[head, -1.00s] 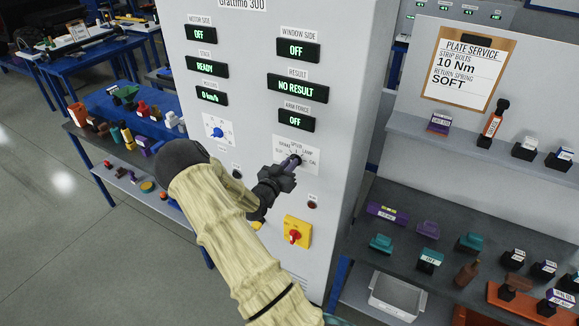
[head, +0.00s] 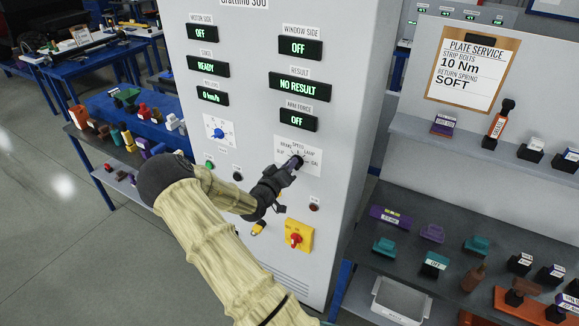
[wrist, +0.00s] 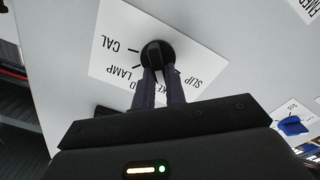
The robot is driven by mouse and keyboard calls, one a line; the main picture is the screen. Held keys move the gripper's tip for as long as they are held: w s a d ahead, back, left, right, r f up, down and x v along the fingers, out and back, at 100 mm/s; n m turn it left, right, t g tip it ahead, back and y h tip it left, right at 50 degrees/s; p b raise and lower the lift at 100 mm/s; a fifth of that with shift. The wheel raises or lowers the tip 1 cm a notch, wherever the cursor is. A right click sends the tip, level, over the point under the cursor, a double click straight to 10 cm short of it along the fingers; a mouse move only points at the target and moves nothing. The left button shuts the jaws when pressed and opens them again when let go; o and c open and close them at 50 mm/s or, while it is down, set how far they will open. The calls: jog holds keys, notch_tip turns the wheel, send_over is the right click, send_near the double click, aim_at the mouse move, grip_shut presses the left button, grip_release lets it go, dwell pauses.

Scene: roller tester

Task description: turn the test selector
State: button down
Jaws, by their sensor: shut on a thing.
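The test selector (wrist: 156,54) is a round black knob on a white label plate (head: 312,166) on the front of the grey cabinet. In the wrist view the plate carries the words SLIP, a partly covered BRAKE, a partly covered SPEED, LAMP and CAL around the knob. My gripper (wrist: 161,75) is shut on the selector, with its two dark fingers on either side of the knob's grip bar. It also shows in the head view (head: 294,163), where the fingers cover part of the knob. Which mark the knob points to cannot be told.
Shelves of small parts (head: 440,215) stand to the right.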

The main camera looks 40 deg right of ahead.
jog(key=c, duration=1.4)
grip_release()
jog(key=shift+a, duration=0.1)
jog(key=shift+c, duration=0.2)
jog(key=b+v, duration=0.5)
jog(key=v, duration=1.2)
jog(key=shift+a, duration=0.2)
jog(key=shift+s, duration=0.1)
